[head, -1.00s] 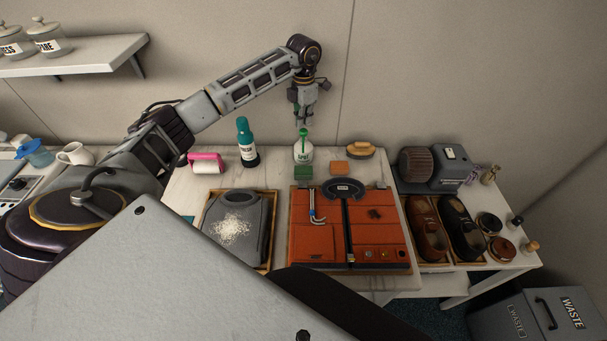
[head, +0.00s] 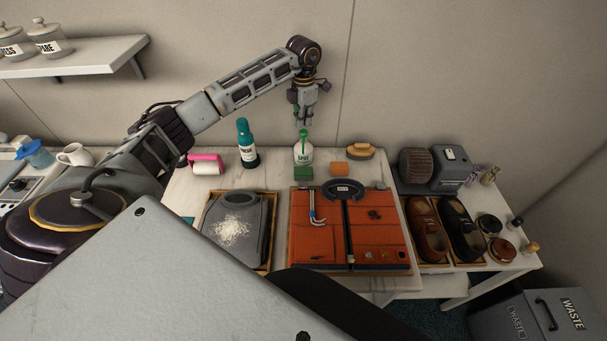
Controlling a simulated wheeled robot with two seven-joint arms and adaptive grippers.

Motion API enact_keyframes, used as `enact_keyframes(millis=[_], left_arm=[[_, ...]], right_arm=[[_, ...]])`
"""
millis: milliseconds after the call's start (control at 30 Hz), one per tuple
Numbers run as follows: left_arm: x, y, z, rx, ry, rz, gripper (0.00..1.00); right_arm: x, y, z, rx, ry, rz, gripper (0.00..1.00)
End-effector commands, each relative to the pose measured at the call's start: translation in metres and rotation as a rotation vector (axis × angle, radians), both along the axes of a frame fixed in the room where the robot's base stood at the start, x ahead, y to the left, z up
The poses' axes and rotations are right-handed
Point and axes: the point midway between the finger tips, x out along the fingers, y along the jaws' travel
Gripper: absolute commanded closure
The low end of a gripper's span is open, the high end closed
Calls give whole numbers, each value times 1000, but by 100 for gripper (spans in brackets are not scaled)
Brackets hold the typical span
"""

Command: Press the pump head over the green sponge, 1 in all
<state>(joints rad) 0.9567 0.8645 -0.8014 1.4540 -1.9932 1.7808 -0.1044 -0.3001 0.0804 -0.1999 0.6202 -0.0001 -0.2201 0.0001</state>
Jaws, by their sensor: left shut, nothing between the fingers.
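A white pump bottle (head: 303,154) labelled "SPOT" stands on the table with a green pump head (head: 303,133) on top. The green sponge (head: 303,173) lies on the table just in front of the bottle. My left gripper (head: 304,119) reaches in from the left and points down, shut and empty, right above the pump head. Its tips are at or just above the pump head; I cannot tell whether they touch. My right gripper is not in view.
An orange case (head: 320,247) and a grey board (head: 250,215) lie in front.

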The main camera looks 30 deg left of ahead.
Motion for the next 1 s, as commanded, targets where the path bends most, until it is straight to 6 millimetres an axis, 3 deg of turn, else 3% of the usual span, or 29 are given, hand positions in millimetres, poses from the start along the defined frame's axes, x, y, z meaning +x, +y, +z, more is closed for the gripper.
enact_keyframes(millis=[1000], left_arm=[[0, 0, -14, 0, 0, 0, 100]], right_arm=[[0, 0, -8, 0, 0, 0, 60]])
